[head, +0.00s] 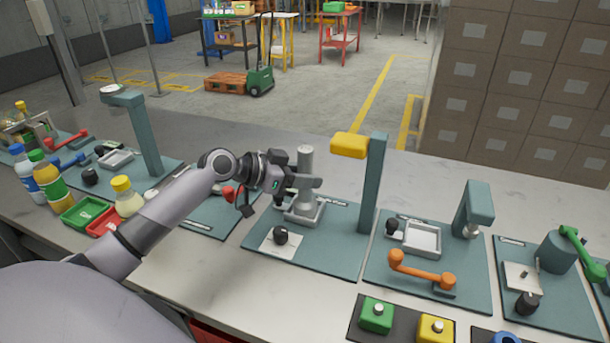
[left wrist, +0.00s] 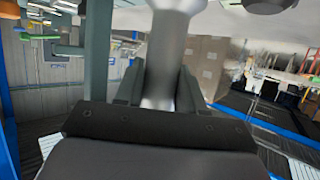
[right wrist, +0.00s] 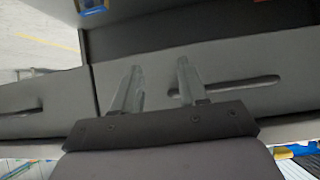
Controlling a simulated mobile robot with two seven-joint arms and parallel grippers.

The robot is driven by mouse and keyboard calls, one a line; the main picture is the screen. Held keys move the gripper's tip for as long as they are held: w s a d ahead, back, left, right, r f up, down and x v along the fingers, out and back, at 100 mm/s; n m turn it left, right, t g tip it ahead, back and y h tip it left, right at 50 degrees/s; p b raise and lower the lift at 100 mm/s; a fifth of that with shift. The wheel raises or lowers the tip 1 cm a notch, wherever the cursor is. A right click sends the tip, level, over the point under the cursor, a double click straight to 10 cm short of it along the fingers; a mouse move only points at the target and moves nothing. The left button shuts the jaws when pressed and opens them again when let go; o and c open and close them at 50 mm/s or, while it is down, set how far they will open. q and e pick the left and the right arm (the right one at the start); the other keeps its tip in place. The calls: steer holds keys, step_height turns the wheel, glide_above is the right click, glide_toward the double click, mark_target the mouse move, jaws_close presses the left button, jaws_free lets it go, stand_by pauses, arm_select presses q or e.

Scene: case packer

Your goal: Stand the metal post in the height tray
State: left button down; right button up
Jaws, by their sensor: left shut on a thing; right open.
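The metal post (head: 305,166) is a grey cylinder, upright at the small light-grey height tray (head: 317,213) on a teal station board. Its lower end is at the tray; I cannot tell whether it touches the tray floor. My left gripper (head: 303,182) is shut on the post, reaching in from the left. In the left wrist view the post (left wrist: 160,85) stands between the two fingers (left wrist: 157,88). My right gripper (right wrist: 158,85) is open and empty in the right wrist view, with a grey surface beyond it. It is not in the head view.
A teal column with a yellow head (head: 350,145) stands just right of the post. A black knob (head: 281,236) on a white plate is in front of the tray. An orange lever (head: 420,270) and another tray (head: 422,239) are on the right board. Bottles (head: 126,197) stand left.

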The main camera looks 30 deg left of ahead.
arm_select(q)
steer(key=c, duration=0.7)
jaws_free()
steer(key=shift+b+v, duration=0.85)
steer(key=shift+v, duration=5.2)
